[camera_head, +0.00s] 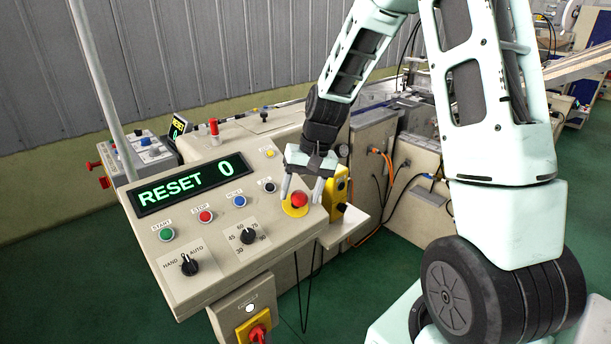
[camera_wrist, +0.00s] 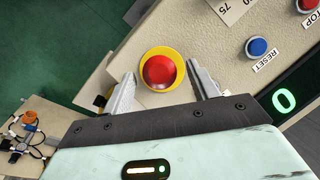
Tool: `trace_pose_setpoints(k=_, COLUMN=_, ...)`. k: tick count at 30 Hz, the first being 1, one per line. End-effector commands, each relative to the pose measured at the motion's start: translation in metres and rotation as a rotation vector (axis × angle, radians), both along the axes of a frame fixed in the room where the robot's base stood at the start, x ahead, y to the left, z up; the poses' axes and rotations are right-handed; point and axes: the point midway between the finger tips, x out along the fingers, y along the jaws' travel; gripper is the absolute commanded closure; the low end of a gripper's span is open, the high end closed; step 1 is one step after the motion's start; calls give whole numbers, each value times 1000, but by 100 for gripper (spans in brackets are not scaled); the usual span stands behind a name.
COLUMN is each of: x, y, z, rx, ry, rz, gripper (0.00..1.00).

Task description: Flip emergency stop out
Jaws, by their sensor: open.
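The emergency stop is a red mushroom button (camera_head: 299,199) on a yellow round base (camera_head: 292,210), at the right end of the sloped control panel (camera_head: 215,265). My gripper (camera_head: 302,190) is open, with one finger on each side of the button in the head view. In the wrist view the red button (camera_wrist: 159,72) lies between and slightly beyond the two fingertips of my open gripper (camera_wrist: 163,80). The fingers look apart from the button. Whether the fingertips touch the panel cannot be told.
The panel carries a green start button (camera_head: 166,234), a red stop button (camera_head: 205,216), a blue reset button (camera_head: 239,201) and black knobs (camera_head: 248,236). Its display (camera_head: 190,184) reads "RESET 0". A yellow box (camera_head: 338,192) stands close to the right of my gripper.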

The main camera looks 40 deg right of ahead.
Motion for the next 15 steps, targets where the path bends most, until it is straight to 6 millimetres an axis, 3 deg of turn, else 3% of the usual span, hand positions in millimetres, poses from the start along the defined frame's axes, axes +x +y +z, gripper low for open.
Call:
trace_pose_setpoints(k=5, x=-1, y=-6, z=21, rx=-4, ry=-7, rz=-2, gripper=41)
trace_pose_setpoints(k=15, x=-11, y=-24, z=97, rx=-4, ry=-8, rz=-2, gripper=41)
